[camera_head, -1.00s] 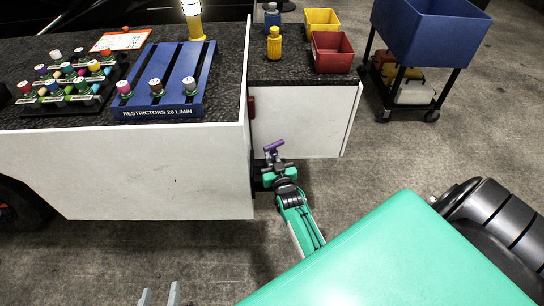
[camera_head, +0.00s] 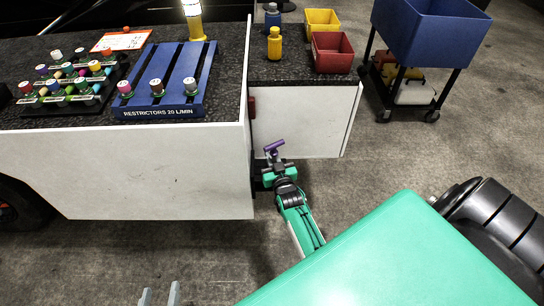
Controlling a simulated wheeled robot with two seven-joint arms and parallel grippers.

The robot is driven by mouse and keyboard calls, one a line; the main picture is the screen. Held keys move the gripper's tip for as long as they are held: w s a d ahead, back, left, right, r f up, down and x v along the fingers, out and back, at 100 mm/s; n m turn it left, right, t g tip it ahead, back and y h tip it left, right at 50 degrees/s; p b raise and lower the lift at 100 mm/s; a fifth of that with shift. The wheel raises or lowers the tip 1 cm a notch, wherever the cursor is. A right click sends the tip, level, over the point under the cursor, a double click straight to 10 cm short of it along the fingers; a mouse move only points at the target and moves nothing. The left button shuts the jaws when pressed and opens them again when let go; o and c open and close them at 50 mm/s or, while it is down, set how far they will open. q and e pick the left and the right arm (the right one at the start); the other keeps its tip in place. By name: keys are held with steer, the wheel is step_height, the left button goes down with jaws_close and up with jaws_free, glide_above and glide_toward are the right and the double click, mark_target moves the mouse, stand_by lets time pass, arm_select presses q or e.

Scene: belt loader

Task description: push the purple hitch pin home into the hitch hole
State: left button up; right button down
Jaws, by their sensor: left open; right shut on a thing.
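The purple hitch pin (camera_head: 274,147) shows as a short purple bar beside the right-hand end of the white-sided bench. My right gripper (camera_head: 272,160) is shut on it, at the end of my green and black arm. The hitch hole is hidden behind my gripper and wrist, so I cannot tell how deep the pin sits. My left gripper (camera_head: 160,297) shows only as two grey fingertips at the bottom edge, apart and empty, far from the pin.
The white bench side (camera_head: 140,175) stands left of the pin, a lower white panel (camera_head: 310,120) behind it. A blue rack (camera_head: 185,65), red bin (camera_head: 333,65) and yellow bottle (camera_head: 274,50) are on top. A blue cart (camera_head: 430,35) stands back right. Open floor lies in front.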

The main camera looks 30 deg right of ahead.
steer(key=shift+f, duration=0.1)
steer(key=c, duration=1.3)
jaws_free()
steer(key=shift+c, duration=0.2)
steer(key=shift+s, duration=0.15)
steer(key=p+v, duration=0.2)
steer(key=v, duration=1.1)
steer(key=shift+s+a, duration=0.15)
steer(key=shift+s, duration=0.1)
